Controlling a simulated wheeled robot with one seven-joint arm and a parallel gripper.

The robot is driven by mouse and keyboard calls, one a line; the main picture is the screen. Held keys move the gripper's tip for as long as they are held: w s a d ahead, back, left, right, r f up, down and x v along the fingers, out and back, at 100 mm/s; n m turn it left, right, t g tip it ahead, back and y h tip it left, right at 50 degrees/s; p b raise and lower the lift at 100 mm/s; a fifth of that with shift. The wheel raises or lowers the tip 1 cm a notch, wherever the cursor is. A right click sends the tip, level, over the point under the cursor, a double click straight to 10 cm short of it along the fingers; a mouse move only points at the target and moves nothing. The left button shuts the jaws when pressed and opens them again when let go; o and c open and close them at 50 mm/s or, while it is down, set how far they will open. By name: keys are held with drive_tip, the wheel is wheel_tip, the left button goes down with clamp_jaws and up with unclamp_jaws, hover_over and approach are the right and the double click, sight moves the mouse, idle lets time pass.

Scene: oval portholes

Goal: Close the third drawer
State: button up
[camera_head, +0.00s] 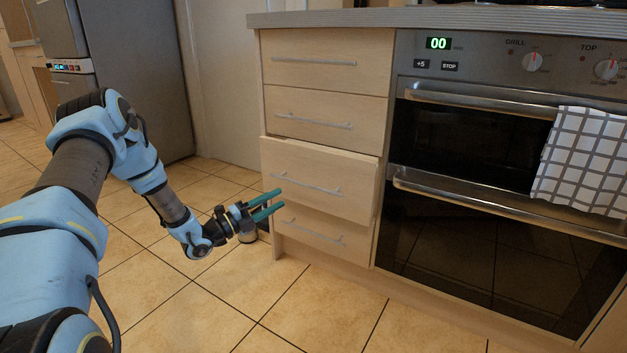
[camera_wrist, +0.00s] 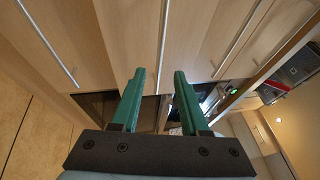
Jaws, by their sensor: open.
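The third drawer (camera_head: 318,166) from the top has a pale wood front with a long metal bar handle. Its front stands slightly forward of the drawers above and below it, so it is partly open. My gripper (camera_head: 279,200) is open and empty, with two green fingers at the left side of this drawer front, near handle height. I cannot tell whether the fingers touch it. In the wrist view, my gripper (camera_wrist: 160,75) points at pale drawer fronts with metal bar handles, and I cannot tell for sure which front is the third drawer.
The top drawer (camera_head: 325,48), second drawer (camera_head: 322,108) and bottom drawer (camera_head: 318,232) look shut. An oven (camera_head: 470,225) stands to the right, with a checked towel (camera_head: 585,160) on its handle. A grey worktop (camera_head: 400,18) runs above. Tiled floor (camera_head: 320,310) in front is clear.

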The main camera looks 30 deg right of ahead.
sight(304, 185)
drive_tip(key=d, duration=0.3)
drive_tip(key=d+r+b, duration=0.1)
drive_tip(key=d, duration=0.3)
drive_tip(key=w+d+r+b, duration=0.1)
drive_tip(key=d, duration=0.2)
drive_tip(key=shift+d, duration=0.15)
clamp_jaws()
drive_tip(key=shift+f, duration=0.1)
idle(1.0)
